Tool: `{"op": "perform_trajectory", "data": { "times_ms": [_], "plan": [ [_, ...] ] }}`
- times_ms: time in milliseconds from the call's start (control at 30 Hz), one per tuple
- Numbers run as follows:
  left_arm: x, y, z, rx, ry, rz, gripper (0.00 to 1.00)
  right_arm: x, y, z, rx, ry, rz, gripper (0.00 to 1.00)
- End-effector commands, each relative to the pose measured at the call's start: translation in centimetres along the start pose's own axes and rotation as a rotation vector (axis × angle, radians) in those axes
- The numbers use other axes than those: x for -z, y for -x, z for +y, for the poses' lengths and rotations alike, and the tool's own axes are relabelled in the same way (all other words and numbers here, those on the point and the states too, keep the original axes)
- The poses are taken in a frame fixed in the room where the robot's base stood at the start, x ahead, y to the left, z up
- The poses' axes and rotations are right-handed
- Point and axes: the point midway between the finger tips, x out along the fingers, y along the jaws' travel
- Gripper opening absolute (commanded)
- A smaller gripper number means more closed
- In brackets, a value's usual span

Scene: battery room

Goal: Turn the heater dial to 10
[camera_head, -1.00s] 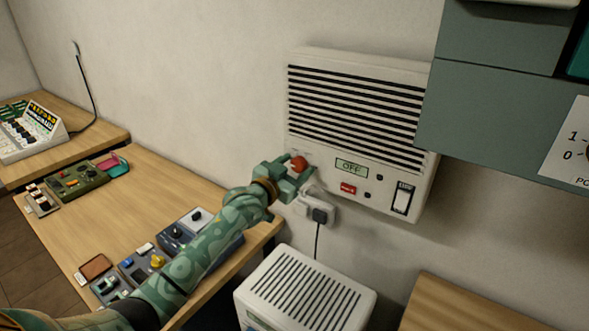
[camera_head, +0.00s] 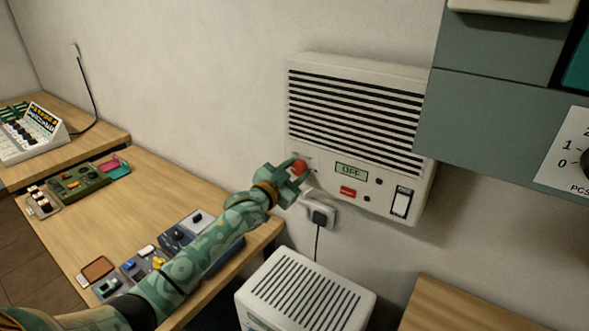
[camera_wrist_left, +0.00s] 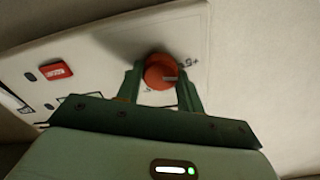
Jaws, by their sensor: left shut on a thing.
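The heater (camera_head: 355,130) is a pale wall unit with a dark slatted grille. Its small display (camera_head: 351,171) reads OFF. The heater dial is a round red-orange knob (camera_head: 300,167) at the heater's lower left, and it also shows in the left wrist view (camera_wrist_left: 160,72). My left gripper (camera_head: 291,176) is at the dial, with one finger on each side of it, shut on it. In the left wrist view a pale pointer mark on the knob points right; the printed numbers around it are mostly hidden or too small to read. My right gripper is out of view.
A red button (camera_head: 348,191) and a white rocker switch (camera_head: 402,201) are on the heater's front. A plug in a wall socket (camera_head: 318,213) is just below my left gripper. A grey-green cabinet (camera_head: 500,115) juts out at right. A wooden table (camera_head: 160,200) with several devices lies left.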

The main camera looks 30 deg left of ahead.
Motion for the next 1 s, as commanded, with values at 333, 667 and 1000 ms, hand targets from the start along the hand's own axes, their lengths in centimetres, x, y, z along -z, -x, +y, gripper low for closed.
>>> {"op": "perform_trajectory", "data": {
  "times_ms": [333,667,1000],
  "plan": [
    [0.1,0.0,0.1,-0.001,-0.324,0.0,0.14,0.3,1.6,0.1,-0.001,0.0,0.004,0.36],
    [0.0,0.0,0.2,-0.001,-0.61,0.0,0.14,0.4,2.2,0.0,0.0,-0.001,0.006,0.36],
    [-0.1,0.0,0.3,-0.001,-0.791,-0.001,0.14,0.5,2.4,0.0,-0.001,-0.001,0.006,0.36]
  ]
}}
